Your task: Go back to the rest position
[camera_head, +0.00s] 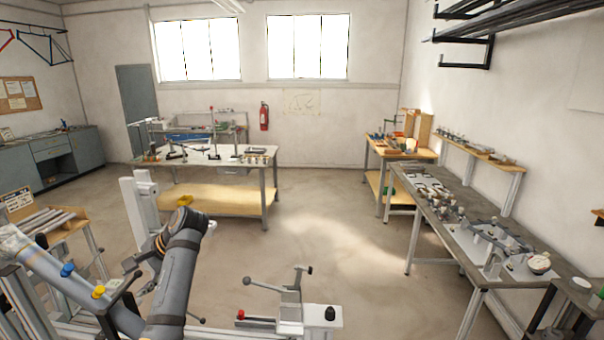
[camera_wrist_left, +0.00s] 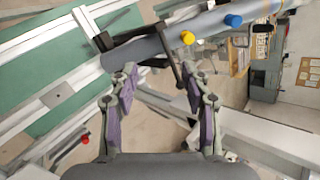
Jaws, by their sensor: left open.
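My left gripper (camera_head: 142,273) is low at the left in the head view, partly hidden by my own grey arm. In the left wrist view its two purple-padded fingers (camera_wrist_left: 160,72) are spread apart and nothing is gripped between them. A grey tube (camera_wrist_left: 160,45) with a blue knob (camera_wrist_left: 233,21) and a yellow knob (camera_wrist_left: 188,38) by it crosses beyond the fingertips. A dark lever (camera_wrist_left: 170,55) shows near the tips; I cannot tell whether they touch. My right gripper is not in view.
The jig's pale rails and a lever clamp (camera_head: 290,300) stand close at the front. A steel-topped workbench (camera_head: 425,222) with parts lines the right wall. A white-topped bench (camera_head: 200,156) stands ahead. The floor (camera_head: 310,230) between them is clear.

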